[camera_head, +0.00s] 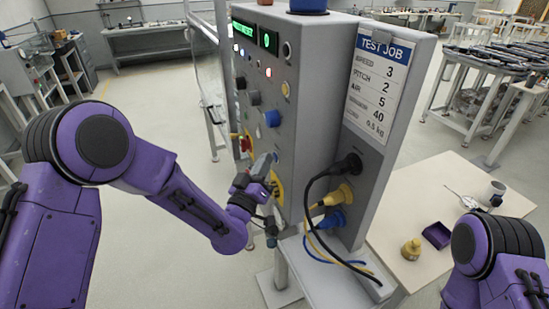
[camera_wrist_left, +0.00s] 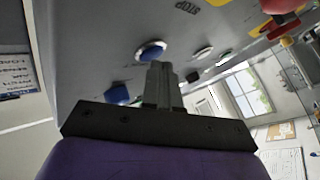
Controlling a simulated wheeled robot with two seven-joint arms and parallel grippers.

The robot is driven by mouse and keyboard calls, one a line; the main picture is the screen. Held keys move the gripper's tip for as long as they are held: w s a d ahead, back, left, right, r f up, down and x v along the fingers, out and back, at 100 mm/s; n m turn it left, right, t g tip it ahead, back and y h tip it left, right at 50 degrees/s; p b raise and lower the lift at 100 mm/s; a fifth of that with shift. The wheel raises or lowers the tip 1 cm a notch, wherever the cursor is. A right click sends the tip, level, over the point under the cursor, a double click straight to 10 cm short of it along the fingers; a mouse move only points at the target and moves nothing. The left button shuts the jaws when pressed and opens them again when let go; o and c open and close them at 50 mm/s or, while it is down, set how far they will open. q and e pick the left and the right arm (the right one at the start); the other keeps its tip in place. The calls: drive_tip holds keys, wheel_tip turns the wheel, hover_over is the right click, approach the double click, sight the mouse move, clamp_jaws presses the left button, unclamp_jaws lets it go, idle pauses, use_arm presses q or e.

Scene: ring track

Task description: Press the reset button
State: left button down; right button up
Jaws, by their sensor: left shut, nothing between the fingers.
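The grey control panel (camera_head: 262,95) stands upright at the centre of the head view, with lamps, knobs and buttons on its front. My left gripper (camera_head: 268,162) is close to the panel's lower front and looks shut and empty. In the left wrist view, its closed fingertips (camera_wrist_left: 160,68) are just below a round blue button (camera_wrist_left: 150,50) with a pale rim; I cannot tell whether they touch. A white button (camera_wrist_left: 203,52) is to its right. No reset label is readable. My right arm shows at the lower right of the head view, but its gripper does not.
A red knob (camera_wrist_left: 280,6) on yellow is at the wrist view's upper right. Black, yellow and blue cables (camera_head: 325,215) hang from the panel's side. A pale table (camera_head: 450,180) at the right holds a mug (camera_head: 494,192) and a purple tray (camera_head: 436,235). Floor at the left is clear.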

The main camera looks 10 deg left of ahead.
use_arm(q)
drive_tip(key=shift+w+d, duration=0.1)
drive_tip(key=shift+d, duration=0.1)
idle(0.4)
drive_tip(key=shift+a, duration=0.15)
drive_tip(key=shift+s+a+b, duration=0.3)
drive_tip(key=shift+s+a, duration=0.15)
drive_tip(key=shift+a, duration=0.1)
drive_tip(key=s+a, duration=0.1)
drive_tip(key=a, duration=0.1)
drive_tip(key=s+a+b, duration=0.1)
drive_tip(key=a, duration=0.1)
drive_tip(key=shift+s, duration=0.4)
idle(0.4)
